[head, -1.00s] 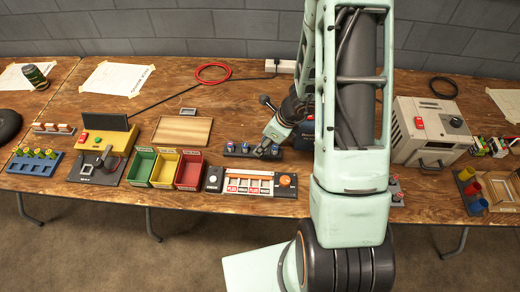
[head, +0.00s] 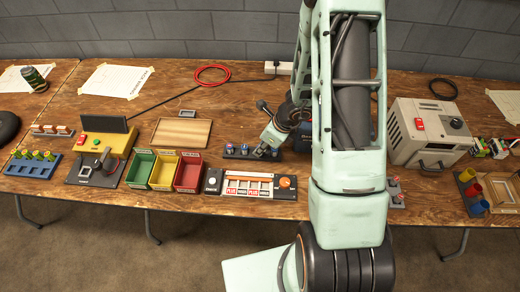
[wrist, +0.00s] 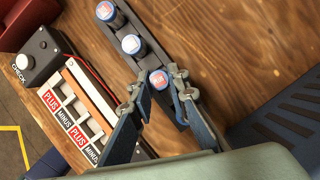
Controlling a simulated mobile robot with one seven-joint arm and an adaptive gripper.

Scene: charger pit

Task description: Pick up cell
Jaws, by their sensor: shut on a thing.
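A dark rack (wrist: 160,45) holds upright cells with blue rims; it also shows in the head view (head: 236,156). In the wrist view, one cell (wrist: 105,11) has a pale top, a second cell (wrist: 131,44) has a whitish top, and the nearest cell (wrist: 159,79) has a red and white top. My gripper (wrist: 158,92) is shut on the nearest cell, with a finger on each side of it. The cell still appears to be at the rack's end; its lower part is hidden. In the head view my gripper (head: 264,153) is at the rack's right end.
A panel with PLUS and MINUS labels (head: 248,187) lies in front of the rack. Green (head: 141,168), yellow (head: 163,170) and red (head: 188,174) bins stand to its left. A beige charger box (head: 412,145) stands right of my arm. A dark slotted block (wrist: 285,115) is right of my gripper.

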